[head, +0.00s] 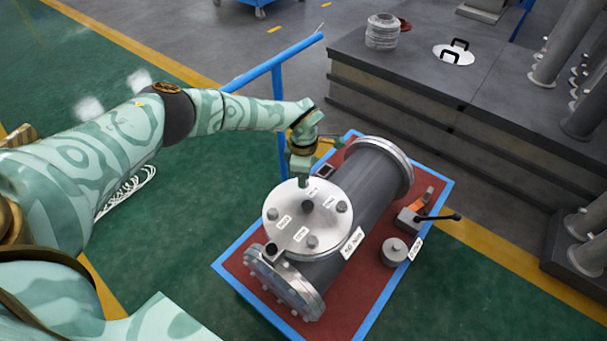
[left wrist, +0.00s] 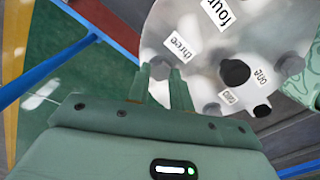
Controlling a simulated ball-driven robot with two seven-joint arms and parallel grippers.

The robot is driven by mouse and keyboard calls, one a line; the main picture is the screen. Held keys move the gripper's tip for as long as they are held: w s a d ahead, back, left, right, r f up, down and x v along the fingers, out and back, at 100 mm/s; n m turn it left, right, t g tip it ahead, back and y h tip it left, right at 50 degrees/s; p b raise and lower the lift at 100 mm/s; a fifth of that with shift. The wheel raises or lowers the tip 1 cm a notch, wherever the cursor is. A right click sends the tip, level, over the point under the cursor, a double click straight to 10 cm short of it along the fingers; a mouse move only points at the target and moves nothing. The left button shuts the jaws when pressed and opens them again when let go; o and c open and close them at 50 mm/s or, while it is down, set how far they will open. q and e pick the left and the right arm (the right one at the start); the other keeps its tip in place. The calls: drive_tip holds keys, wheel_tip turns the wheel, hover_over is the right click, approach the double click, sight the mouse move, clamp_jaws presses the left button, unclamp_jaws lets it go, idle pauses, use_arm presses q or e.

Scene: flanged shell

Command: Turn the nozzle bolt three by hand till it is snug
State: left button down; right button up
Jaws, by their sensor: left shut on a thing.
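The grey shell (head: 350,205) lies on its side with a round pale nozzle cover (head: 285,240) facing up. The cover carries several bolts around its rim, a dark hole at its centre and small labels. In the left wrist view, nozzle bolt three (left wrist: 160,66) is a grey head at the cover's edge, beside the label "three" (left wrist: 179,47). My left gripper (head: 303,183) points down at the cover's far edge and hides the bolt in the head view. In the left wrist view its fingers (left wrist: 161,78) are shut on that bolt. My right gripper is not in view.
The shell rests on a red mat with a blue border (head: 227,266). To its right are a small grey cylinder (head: 394,251) and a block with a black handle (head: 437,217). A blue rail (head: 277,85) stands behind my left arm. A dark stepped platform (head: 400,90) is at the back right.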

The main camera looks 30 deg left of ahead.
use_arm(q)
drive_tip(key=shift+w+r, duration=0.2)
drive_tip(key=shift+r, duration=0.05)
drive_tip(key=c, duration=1.3)
unclamp_jaws()
drive_tip(key=shift+o, duration=0.3)
drive_tip(key=shift+s, duration=0.15)
wheel_tip(320, 180, up, 16)
drive_tip(key=p, duration=0.6)
drive_tip(key=shift+r, duration=0.15)
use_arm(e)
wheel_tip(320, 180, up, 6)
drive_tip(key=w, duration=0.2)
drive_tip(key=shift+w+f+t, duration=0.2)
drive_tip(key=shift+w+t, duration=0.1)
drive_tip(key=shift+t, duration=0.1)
